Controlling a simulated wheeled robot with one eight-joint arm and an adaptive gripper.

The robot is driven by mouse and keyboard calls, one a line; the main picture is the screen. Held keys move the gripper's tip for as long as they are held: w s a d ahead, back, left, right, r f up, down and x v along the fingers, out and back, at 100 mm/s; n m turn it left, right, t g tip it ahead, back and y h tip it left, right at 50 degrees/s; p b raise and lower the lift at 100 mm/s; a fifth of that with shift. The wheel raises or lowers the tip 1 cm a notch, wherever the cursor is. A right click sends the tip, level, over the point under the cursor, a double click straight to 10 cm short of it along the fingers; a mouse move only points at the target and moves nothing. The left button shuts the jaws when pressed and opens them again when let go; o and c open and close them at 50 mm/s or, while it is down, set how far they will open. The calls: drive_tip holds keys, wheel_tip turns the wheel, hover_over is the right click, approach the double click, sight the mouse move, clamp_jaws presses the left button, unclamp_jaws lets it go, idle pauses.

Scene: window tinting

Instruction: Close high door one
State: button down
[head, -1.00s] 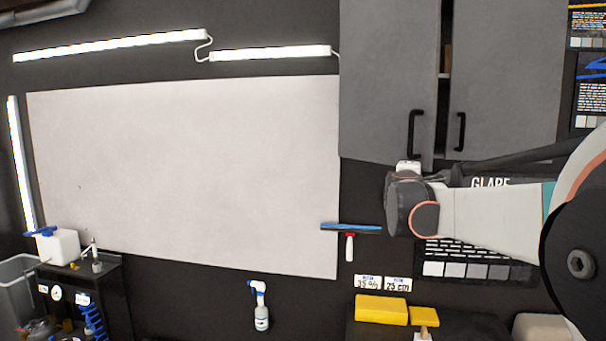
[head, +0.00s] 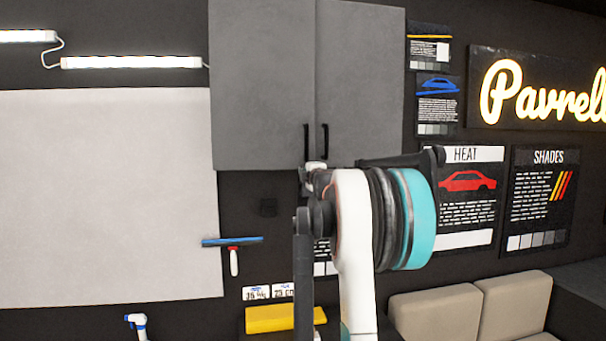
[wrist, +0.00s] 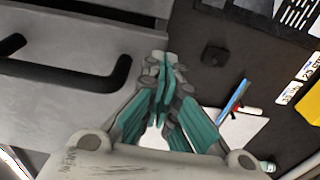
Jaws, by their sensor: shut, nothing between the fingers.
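The high grey wall cabinet has a left door (head: 262,80) and a right door (head: 360,80). In the head view both look shut, with only a thin seam between them. Which is door one is not marked. The black left handle (head: 307,145) and right handle (head: 325,141) stand close together at the lower inner corners. My gripper (wrist: 163,62) is shut and empty in the wrist view, close to the grey cabinet's lower end and beside a black handle (wrist: 75,77). In the head view my arm hides its fingers below the handles.
A blue squeegee (head: 232,241) hangs on the dark wall left of my arm. A yellow block (head: 280,319) lies below. Beige seats (head: 470,308) stand at the lower right. Posters (head: 540,195) line the right wall.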

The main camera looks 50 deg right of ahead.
drive_tip(key=shift+w+d+n+t+y, duration=0.45)
drive_tip(key=shift+w+d, duration=0.25)
drive_tip(key=shift+d, duration=0.2)
drive_tip(key=shift+w+d+n+t+y, duration=0.3)
drive_tip(key=shift+w+d+y, duration=0.3)
drive_tip(key=shift+d, duration=0.25)
